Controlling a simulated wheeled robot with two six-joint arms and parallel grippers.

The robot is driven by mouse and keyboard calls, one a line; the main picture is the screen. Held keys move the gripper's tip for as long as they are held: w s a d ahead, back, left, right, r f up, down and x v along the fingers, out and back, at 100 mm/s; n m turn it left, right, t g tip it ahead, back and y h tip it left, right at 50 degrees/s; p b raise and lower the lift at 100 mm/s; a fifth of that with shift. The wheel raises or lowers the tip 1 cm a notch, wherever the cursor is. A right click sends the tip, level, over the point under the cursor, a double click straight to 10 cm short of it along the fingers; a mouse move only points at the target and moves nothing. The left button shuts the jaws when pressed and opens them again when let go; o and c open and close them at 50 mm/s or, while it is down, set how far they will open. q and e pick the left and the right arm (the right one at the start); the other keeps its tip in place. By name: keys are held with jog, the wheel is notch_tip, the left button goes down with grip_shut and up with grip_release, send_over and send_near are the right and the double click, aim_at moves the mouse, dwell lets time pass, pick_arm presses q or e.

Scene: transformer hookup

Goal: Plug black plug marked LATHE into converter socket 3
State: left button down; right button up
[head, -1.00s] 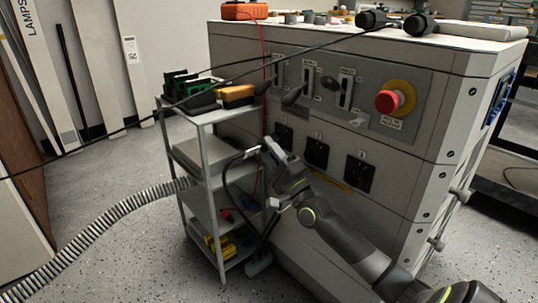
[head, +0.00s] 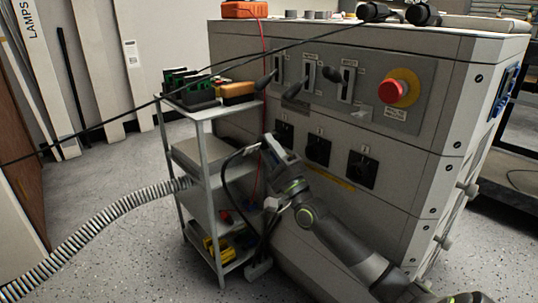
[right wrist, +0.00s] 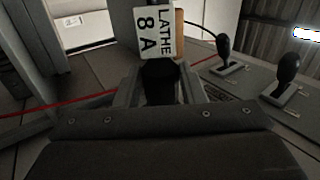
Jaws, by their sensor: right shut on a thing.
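My right gripper (head: 272,147) is shut on a black plug (right wrist: 160,78), seen between the fingers in the right wrist view. A white tag (right wrist: 155,32) reading "LATHE 8A" stands just beyond the plug. The gripper is low in front of the grey converter cabinet (head: 235,128), at its left part beside the trolley. Three dark sockets sit in a row on the cabinet front: left (head: 284,132), middle (head: 318,150) and right (head: 362,169). Their number labels are too small to read surely. The gripper is left of and slightly below the left socket. My left gripper is not in view.
Levers (head: 346,85) and a red stop button (head: 393,92) project above the sockets. Black connectors (head: 424,15) lie on the cabinet top. A black cable crosses the view.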

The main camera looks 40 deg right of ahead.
aim_at(250, 150)
jog(key=o, duration=1.1)
jog(key=shift+a, duration=0.1)
jog(key=shift+s+a+r+p, duration=0.15)
jog(key=shift+a+p, duration=0.6)
jog(key=shift+a, duration=0.55)
jog(key=shift+s+a, duration=0.1)
jog(key=shift+a, duration=1.05)
